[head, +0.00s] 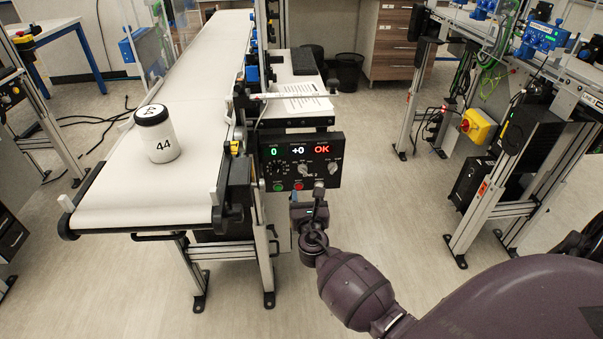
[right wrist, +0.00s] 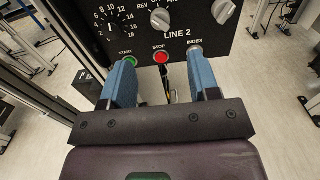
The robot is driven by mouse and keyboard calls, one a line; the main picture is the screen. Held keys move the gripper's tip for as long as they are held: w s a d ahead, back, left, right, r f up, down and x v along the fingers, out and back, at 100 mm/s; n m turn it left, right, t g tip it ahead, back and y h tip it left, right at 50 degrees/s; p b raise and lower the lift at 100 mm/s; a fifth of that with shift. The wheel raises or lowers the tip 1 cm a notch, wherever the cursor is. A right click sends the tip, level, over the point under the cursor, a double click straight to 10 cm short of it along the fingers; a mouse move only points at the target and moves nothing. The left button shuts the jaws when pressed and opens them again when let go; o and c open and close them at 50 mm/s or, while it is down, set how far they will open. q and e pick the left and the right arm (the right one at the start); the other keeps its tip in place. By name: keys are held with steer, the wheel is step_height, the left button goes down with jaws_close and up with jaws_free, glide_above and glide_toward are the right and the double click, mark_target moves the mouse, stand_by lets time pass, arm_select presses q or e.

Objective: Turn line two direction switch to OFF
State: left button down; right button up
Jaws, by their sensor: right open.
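The line two control panel (head: 300,150) is a black box at the side of the conveyor. In the right wrist view the panel (right wrist: 178,48) reads "LINE 2". My right gripper (right wrist: 161,62) is open and empty. Its two blue fingers are apart below the panel's button row, with the direction switch above the gap. In the head view my right gripper (head: 316,192) is at the panel's lower edge. My left gripper is not in view.
A green START button (right wrist: 129,61), a red STOP button (right wrist: 161,57) and an INDEX button (right wrist: 195,52) line the panel's bottom. A second knob (right wrist: 219,8) and a numbered dial (right wrist: 116,28) flank the switch. A jar marked 44 (head: 158,140) stands on the belt (head: 195,85).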

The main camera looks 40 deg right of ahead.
mark_target(303, 173)
steer(key=b+x, duration=0.1)
steer(key=x, duration=0.8)
steer(key=shift+w+f+b, duration=0.15)
steer(key=shift+w+b, duration=0.1)
steer(key=shift+b, duration=0.1)
steer(key=shift+w+d, duration=0.35)
steer(key=shift+w, duration=0.1)
steer(key=shift+c, duration=0.3)
steer(key=c, duration=0.8)
steer(key=shift+c, duration=0.2)
